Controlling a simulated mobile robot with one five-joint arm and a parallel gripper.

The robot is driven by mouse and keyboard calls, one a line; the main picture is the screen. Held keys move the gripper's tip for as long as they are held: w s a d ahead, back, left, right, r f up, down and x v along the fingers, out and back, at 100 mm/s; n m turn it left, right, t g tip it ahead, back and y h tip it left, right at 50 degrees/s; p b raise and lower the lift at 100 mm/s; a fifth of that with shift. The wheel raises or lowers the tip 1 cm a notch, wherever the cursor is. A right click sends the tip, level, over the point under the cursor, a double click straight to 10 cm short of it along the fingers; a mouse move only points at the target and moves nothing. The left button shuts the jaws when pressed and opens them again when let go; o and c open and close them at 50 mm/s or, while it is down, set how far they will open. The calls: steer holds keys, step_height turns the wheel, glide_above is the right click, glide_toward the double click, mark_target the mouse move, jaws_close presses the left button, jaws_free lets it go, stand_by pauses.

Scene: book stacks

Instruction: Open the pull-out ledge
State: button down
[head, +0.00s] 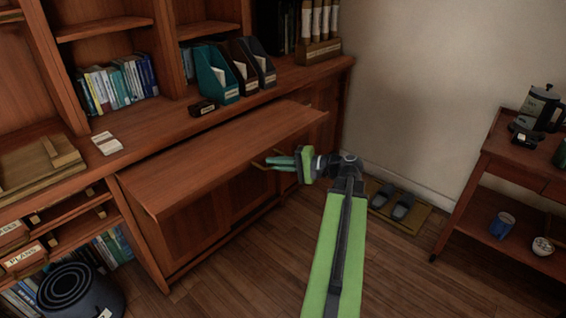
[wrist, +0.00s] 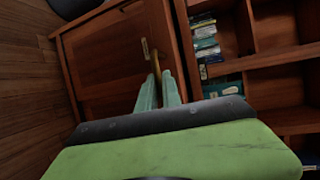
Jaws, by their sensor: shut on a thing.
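The pull-out ledge (head: 215,150) is a reddish-brown wooden board standing out from the cabinet below its top, over the lower doors. A brass handle (head: 262,164) sits at its front edge. My gripper (head: 284,162), with green fingers, is shut on the handle in the head view. In the wrist view the fingertips (wrist: 158,90) meet the brass handle (wrist: 154,62), and the fingers hide part of it.
The cabinet top (head: 165,123) bears file holders (head: 216,76), a small black box and white cards. Slippers on a mat (head: 395,206) lie behind my arm. A trolley (head: 505,185) stands at right. Some floor is clear.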

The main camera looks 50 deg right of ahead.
steer(key=shift+s+a, duration=0.1)
steer(key=shift+s, duration=0.05)
steer(key=c, duration=1.8)
jaws_free()
steer(key=shift+d, duration=0.2)
steer(key=p+v, duration=0.3)
steer(key=v, duration=1.4)
steer(key=shift+s+r, duration=0.15)
steer(key=shift+s, duration=0.1)
